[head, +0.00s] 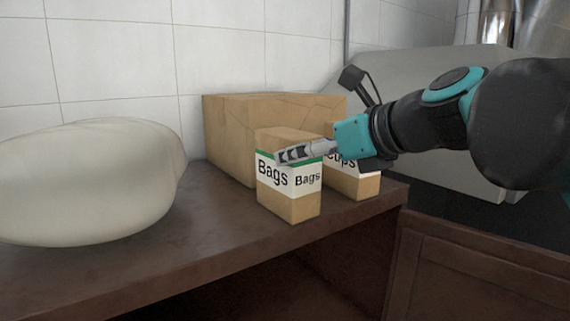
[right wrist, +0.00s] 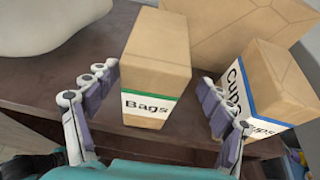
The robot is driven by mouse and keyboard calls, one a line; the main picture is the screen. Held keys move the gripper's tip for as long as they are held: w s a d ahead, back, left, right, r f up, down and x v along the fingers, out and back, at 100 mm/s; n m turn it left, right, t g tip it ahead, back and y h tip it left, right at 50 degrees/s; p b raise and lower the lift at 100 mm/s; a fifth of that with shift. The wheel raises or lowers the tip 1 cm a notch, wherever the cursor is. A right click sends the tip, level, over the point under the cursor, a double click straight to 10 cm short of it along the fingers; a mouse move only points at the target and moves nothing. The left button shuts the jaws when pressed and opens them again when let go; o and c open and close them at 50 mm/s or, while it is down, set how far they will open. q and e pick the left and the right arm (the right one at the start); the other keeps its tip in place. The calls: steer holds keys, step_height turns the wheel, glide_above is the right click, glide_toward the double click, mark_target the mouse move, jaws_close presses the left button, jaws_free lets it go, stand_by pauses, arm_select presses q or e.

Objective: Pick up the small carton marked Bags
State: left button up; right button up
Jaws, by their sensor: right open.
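The small carton marked Bags (head: 290,208) is a tan box with a white label and green stripe, standing upright on the brown counter. It also shows in the right wrist view (right wrist: 155,68), between the two fingers. My right gripper (head: 290,155) comes in from the right in the head view and overlaps the carton's upper label. In the right wrist view the right gripper (right wrist: 152,108) is open, with one finger on each side of the carton and visible gaps to it. My left gripper is not in view.
A similar carton marked Cups (right wrist: 268,95), with a blue stripe, stands close by on the right. A large cardboard box (head: 230,135) is behind both. A big pale rounded sack (head: 85,185) sits at left. The brown counter (head: 185,265) is clear in front and ends at right.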

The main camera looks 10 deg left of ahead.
steer(key=shift+s+f+p+x, duration=0.1)
steer(key=shift+p+x, duration=0.1)
steer(key=shift+x, duration=0.85)
steer(key=shift+s+f+p+x, duration=0.1)
steer(key=shift+s+p+x, duration=0.1)
steer(key=shift+x, duration=0.85)
steer(key=shift+s+p+x, duration=0.1)
steer(key=shift+p+x, duration=0.1)
steer(key=shift+x, duration=0.8)
steer(key=shift+a, duration=0.1)
steer(key=c, duration=1.5)
